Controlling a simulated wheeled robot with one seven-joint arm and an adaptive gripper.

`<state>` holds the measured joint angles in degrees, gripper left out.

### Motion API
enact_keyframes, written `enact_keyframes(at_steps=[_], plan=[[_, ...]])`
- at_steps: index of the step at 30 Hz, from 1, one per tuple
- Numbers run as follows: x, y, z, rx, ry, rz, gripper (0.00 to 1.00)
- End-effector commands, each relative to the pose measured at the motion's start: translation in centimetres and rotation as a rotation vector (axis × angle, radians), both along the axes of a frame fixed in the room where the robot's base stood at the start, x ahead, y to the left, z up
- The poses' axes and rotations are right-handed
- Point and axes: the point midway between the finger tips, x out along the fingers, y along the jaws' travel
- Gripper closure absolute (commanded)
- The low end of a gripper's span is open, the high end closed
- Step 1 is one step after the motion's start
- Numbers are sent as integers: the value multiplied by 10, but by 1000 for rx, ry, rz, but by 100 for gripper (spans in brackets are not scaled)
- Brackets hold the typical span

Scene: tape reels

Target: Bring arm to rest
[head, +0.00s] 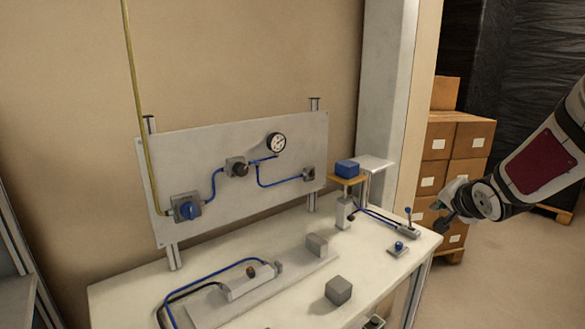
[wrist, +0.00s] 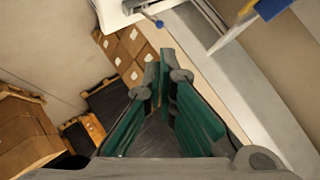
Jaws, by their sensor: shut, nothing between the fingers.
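My gripper (head: 446,222) is at the right of the head view, to the right of the workbench and in front of stacked cardboard boxes. My arm reaches in from the right edge. In the wrist view my gripper (wrist: 164,75) shows its two green-sided fingers shut with nothing between them. It is apart from the bench and from everything on it.
A white workbench (head: 285,255) carries grey blocks (head: 338,290), a blue block (head: 347,168) on a small stand, and a lever valve (head: 408,229). A panel (head: 215,150) with a gauge stands behind. Cardboard boxes (head: 471,139) stand at right. Floor (head: 520,270) there is clear.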

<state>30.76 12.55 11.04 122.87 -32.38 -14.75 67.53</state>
Motion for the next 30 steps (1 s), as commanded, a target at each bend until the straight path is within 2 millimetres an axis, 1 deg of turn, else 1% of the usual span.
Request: enact_keyframes(at_steps=[1,2,3,5,10,14,15,16,17,18,20,21,24,25,27,30], plan=[[-15,12,13,-60,34,15,100],[-24,17,19,-97,59,23,100],[-39,24,25,-140,95,33,100],[-60,35,33,-200,149,55,100],[-130,67,49,-334,300,143,100],[-189,93,53,-398,408,245,100],[-209,102,52,-412,440,284,100],[-223,108,52,-423,462,315,100],[-237,114,50,-432,485,350,100],[-256,123,48,-440,511,396,100],[-282,134,45,-450,546,468,100],[-298,141,42,-455,566,516,100],[-332,155,35,-464,602,622,100],[-339,159,34,-464,608,648,100],[-353,164,31,-467,621,697,100],[-364,169,28,-467,632,734,100]])
